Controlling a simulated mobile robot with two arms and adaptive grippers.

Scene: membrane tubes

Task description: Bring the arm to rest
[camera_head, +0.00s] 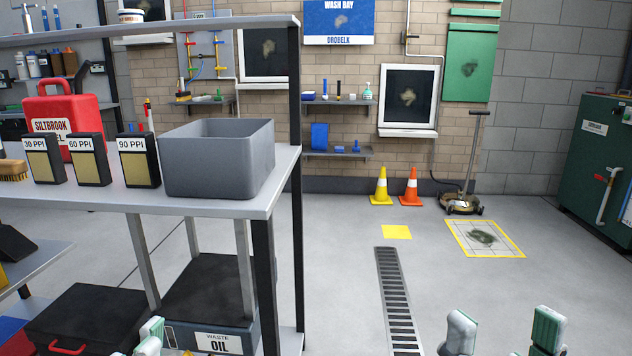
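My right gripper (504,332) shows at the bottom right of the head view. Its two pale, green-backed fingers stand well apart with only floor between them, so it is open and empty. My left gripper (150,338) shows only as fingertips at the bottom edge, in front of the shelf's lower level. Its tips overlap in the view, and I cannot tell whether it is open or shut. The rest of both arms is out of frame.
A metal shelf unit (205,205) fills the left, carrying a grey bin (215,170), several labelled black boxes (90,160) and a red case (62,122). Below sits a waste oil box (218,342). Open floor with a drain grate (393,290) lies right; cones (411,190) stand behind.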

